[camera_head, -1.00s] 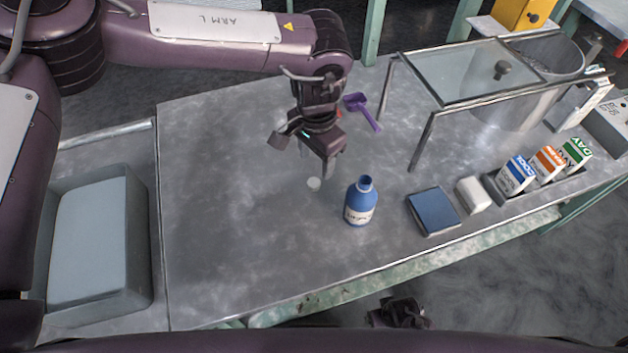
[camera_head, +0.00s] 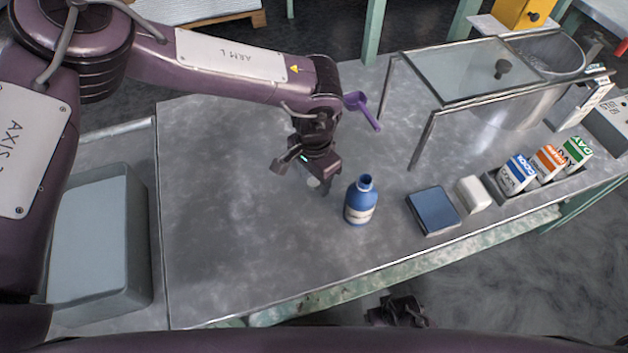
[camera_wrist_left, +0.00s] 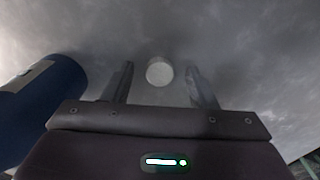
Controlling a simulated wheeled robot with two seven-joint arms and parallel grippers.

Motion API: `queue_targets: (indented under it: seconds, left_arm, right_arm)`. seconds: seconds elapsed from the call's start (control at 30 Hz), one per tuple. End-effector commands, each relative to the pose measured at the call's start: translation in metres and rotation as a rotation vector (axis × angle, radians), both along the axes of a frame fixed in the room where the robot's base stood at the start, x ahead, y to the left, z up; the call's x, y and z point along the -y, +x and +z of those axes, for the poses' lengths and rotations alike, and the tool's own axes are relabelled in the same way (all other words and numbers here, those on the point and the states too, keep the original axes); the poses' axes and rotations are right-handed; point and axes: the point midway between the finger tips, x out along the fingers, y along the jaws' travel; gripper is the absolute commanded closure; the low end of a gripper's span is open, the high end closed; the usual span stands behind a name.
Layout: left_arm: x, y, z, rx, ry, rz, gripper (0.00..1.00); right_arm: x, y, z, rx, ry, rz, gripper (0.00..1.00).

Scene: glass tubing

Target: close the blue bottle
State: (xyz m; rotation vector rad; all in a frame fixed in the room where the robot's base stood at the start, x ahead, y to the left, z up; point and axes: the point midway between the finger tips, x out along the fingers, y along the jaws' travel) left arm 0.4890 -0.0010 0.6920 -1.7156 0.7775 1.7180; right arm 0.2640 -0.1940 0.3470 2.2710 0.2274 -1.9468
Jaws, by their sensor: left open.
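The blue bottle (camera_head: 360,202) stands upright on the metal table with its mouth open and a pale label on its front. In the left wrist view its blue side (camera_wrist_left: 45,100) shows at the left. A small round white cap (camera_wrist_left: 159,71) lies on the table left of the bottle. My left gripper (camera_head: 313,188) is open just above the table, pointing down at the cap. In the left wrist view the cap is between the two finger tips, apart from both. In the head view the fingers partly cover the cap. My right gripper (camera_head: 400,312) shows dark and small below the table's front edge.
A blue box (camera_head: 433,211) and a white block (camera_head: 473,194) lie right of the bottle. Cartons (camera_head: 516,174) stand farther right. A glass-topped stand (camera_head: 465,70) and purple scoop (camera_head: 362,106) are at the back. A grey bin (camera_head: 95,240) stands left; the table's left part is clear.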

Motion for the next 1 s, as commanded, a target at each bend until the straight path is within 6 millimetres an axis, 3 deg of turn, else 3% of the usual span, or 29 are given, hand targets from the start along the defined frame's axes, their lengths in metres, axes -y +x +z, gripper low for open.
queue_targets:
  seconds: [0.17,0.53,1.0]
  left_arm:
    - [0.0000,0.0000,0.0003,0.000,0.000,0.000,0.48]
    - [0.0000,0.0000,0.0005,0.000,0.000,0.000,0.95]
    - [0.0005,0.0005,0.0101,0.001,-0.002,0.000,0.95]
  right_arm:
    - [0.0000,0.0004,0.0004,0.001,0.000,0.000,0.25]
    - [0.0004,-0.0002,0.0000,-0.001,0.000,0.000,0.25]
    - [0.0007,-0.0010,-0.0001,-0.001,-0.001,-0.001,0.25]
